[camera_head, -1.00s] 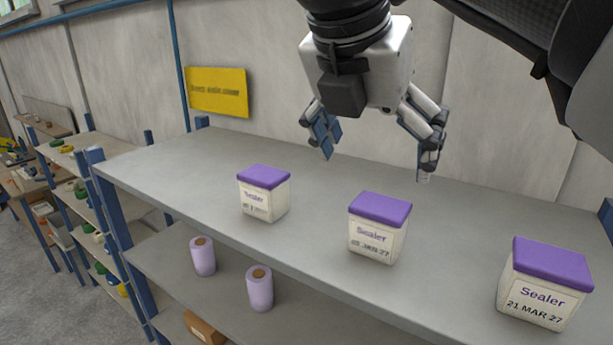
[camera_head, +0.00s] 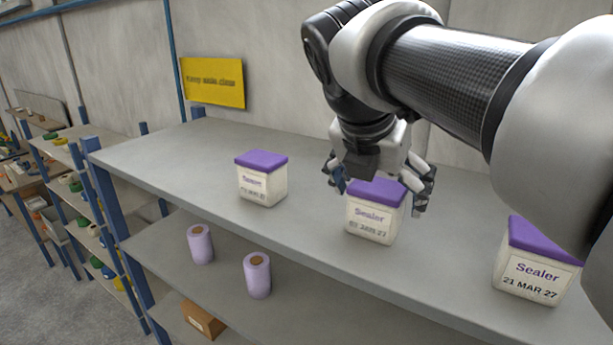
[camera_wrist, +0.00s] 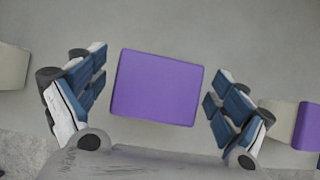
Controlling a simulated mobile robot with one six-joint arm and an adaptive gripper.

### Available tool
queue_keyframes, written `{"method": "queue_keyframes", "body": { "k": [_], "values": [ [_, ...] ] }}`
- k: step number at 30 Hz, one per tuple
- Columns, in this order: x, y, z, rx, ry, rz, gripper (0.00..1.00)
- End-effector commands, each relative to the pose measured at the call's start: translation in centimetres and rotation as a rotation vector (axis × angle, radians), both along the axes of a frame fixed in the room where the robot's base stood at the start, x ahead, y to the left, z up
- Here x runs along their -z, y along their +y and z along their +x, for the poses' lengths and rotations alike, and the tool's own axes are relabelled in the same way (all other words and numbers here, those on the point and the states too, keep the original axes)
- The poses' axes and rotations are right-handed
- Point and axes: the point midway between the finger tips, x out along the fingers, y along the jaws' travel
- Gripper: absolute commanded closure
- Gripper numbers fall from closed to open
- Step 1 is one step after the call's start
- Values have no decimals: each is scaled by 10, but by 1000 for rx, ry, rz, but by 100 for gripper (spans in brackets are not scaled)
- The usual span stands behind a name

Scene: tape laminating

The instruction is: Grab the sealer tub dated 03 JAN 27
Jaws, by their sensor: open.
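Three white sealer tubs with purple lids stand upright on the grey top shelf. The middle tub (camera_head: 372,222) has a blurred date that seems to read 03 JAN 27. The left tub (camera_head: 262,186) has a date too blurred to read. The right tub (camera_head: 536,277) reads 21 MAR 27 and is partly covered by my arm. My gripper (camera_head: 380,190) is open over the middle tub, its fingers on either side of the lid. In the wrist view my gripper (camera_wrist: 158,95) has the purple lid (camera_wrist: 156,88) between its fingers, with a gap on both sides.
The top shelf (camera_head: 190,165) is bare between the tubs. A yellow sign (camera_head: 213,82) hangs on the back wall. Parts of the neighbouring tubs show at the wrist view's sides.

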Motion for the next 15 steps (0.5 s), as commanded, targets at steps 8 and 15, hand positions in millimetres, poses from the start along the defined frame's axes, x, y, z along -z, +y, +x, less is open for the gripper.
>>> {"method": "queue_keyframes", "body": {
  "k": [8, 15],
  "values": [
    [30, -10, 14, 2, 2, 0, 8],
    [30, -10, 14, 1, 0, 1, 9]
  ]
}}
